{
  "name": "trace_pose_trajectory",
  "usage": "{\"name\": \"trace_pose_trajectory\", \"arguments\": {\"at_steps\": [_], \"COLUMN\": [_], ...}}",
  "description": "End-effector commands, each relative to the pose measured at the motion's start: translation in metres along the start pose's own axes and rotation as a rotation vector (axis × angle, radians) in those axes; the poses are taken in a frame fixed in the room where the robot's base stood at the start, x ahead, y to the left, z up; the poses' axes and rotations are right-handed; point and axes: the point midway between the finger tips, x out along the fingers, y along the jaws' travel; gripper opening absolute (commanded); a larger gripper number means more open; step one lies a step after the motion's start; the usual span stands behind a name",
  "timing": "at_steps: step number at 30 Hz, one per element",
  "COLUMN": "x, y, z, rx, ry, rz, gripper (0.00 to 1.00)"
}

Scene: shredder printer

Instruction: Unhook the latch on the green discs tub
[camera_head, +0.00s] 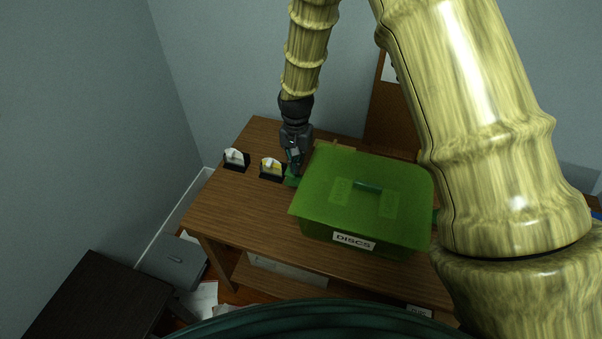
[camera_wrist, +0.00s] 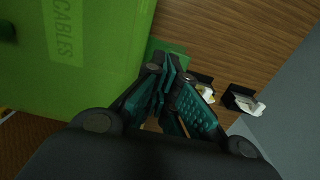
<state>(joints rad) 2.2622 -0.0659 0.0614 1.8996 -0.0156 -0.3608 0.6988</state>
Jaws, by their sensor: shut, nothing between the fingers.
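The green tub (camera_head: 322,233) stands on the wooden desk with its lid (camera_head: 330,165) on and a white DISCS label (camera_head: 354,241) on its front. In the wrist view its green lid (camera_wrist: 95,85) fills the upper left, with a patch reading CABLES (camera_wrist: 66,28). A green latch flap (camera_head: 291,181) sticks out at the tub's left side; it also shows in the wrist view (camera_wrist: 163,46). My gripper (camera_head: 294,168) points down beside that side, fingertips at the flap. In the wrist view the fingers (camera_wrist: 168,68) are together and empty. Whether they touch the flap is unclear.
Two small black card holders (camera_head: 236,160) (camera_head: 271,169) stand left of my gripper, close by. A wooden board (camera_head: 392,119) stands behind the tub. The desk's front left (camera_head: 235,212) is clear. A dark cabinet (camera_head: 88,305) is at lower left.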

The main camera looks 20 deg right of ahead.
Motion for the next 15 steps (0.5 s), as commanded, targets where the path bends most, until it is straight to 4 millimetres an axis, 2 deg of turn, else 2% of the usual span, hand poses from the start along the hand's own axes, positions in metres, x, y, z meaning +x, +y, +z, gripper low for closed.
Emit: {"name": "trace_pose_trajectory", "arguments": {"at_steps": [15], "x": [-0.017], "y": [0.005], "z": [0.000], "rx": [-0.001], "ry": [0.000], "rz": [0.000], "gripper": [0.00]}}
